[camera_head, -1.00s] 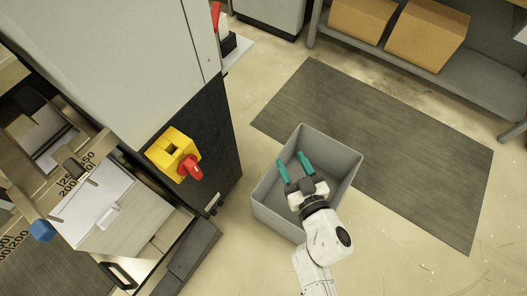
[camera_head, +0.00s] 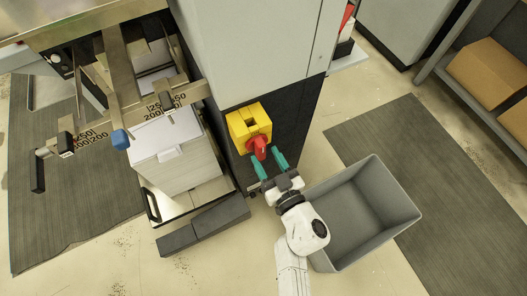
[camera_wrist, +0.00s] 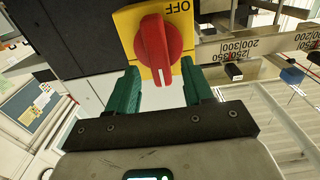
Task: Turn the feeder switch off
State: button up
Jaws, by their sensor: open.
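The feeder switch is a red rotary knob (camera_head: 258,146) on a yellow box (camera_head: 240,124), fixed to the dark lower side of the machine. In the wrist view the red knob (camera_wrist: 158,48) stands close ahead of my fingers, its white mark pointing down toward my gripper in the picture. The word OFF shows upside down on the yellow plate (camera_wrist: 128,22); other lettering is hidden. My gripper (camera_head: 270,165) is open and empty, its green fingertips just below and right of the knob. In the wrist view my gripper (camera_wrist: 162,82) has a finger to either side, below the knob; contact is not visible.
A grey open bin (camera_head: 396,219) stands on the floor right of my arm. A paper stack (camera_head: 178,160) and a feeder rail with numbers (camera_head: 190,92) are left of the switch. A dark mat (camera_head: 440,160) and shelved cardboard boxes (camera_head: 490,75) lie to the right.

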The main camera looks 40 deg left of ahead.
jog(key=shift+x, duration=1.3)
jog(key=shift+c, duration=0.2)
grip_shut()
